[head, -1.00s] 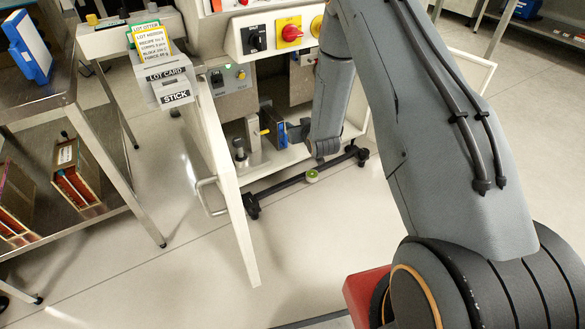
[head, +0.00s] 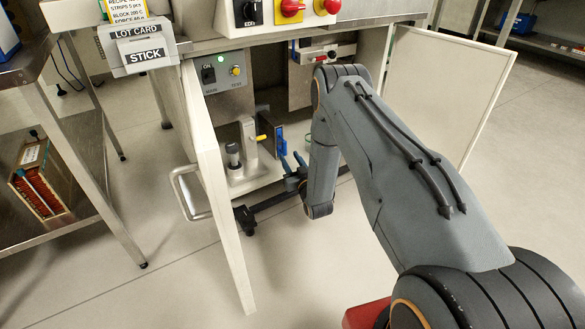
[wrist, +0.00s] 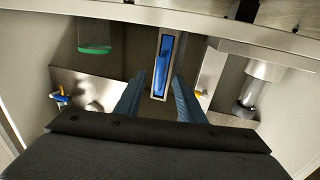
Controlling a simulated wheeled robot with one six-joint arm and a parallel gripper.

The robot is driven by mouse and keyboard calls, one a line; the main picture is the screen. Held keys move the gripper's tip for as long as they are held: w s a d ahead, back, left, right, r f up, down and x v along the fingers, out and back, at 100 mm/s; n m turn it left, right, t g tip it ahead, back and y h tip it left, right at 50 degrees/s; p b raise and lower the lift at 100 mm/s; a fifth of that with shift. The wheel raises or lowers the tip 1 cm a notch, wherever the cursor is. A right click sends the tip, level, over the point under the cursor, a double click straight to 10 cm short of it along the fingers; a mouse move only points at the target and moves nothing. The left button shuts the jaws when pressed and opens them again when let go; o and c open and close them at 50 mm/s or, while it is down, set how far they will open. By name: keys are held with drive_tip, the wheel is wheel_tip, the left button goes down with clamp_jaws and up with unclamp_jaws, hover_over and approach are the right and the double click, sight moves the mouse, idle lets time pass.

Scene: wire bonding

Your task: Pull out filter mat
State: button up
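The blue filter mat (head: 281,140) stands upright in a narrow metal frame inside the open lower cabinet of the machine. In the wrist view the mat (wrist: 161,66) shows as a thin blue strip inside a light metal slot. My gripper (wrist: 158,78) is open, with its two blue-grey fingers apart on either side of the slot in that picture. Nothing is held between them. In the head view the fingertips (head: 292,165) are just below and right of the mat. Whether they touch the frame cannot be told.
An open white door (head: 222,195) with a handle stands left of the cabinet opening; another open panel (head: 450,85) is at right. A metal cylinder (head: 233,157) and yellow lever (head: 262,138) sit beside the mat. A green-ended part (wrist: 95,35) hangs in the wrist view.

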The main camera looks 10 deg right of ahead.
sight(286, 151)
drive_tip(key=shift+w+a+b, duration=0.2)
drive_tip(key=shift+w+b, duration=0.6)
drive_tip(key=shift+w, duration=1.15)
drive_tip(key=shift+c, duration=0.2)
drive_tip(key=shift+s, duration=0.1)
clamp_jaws()
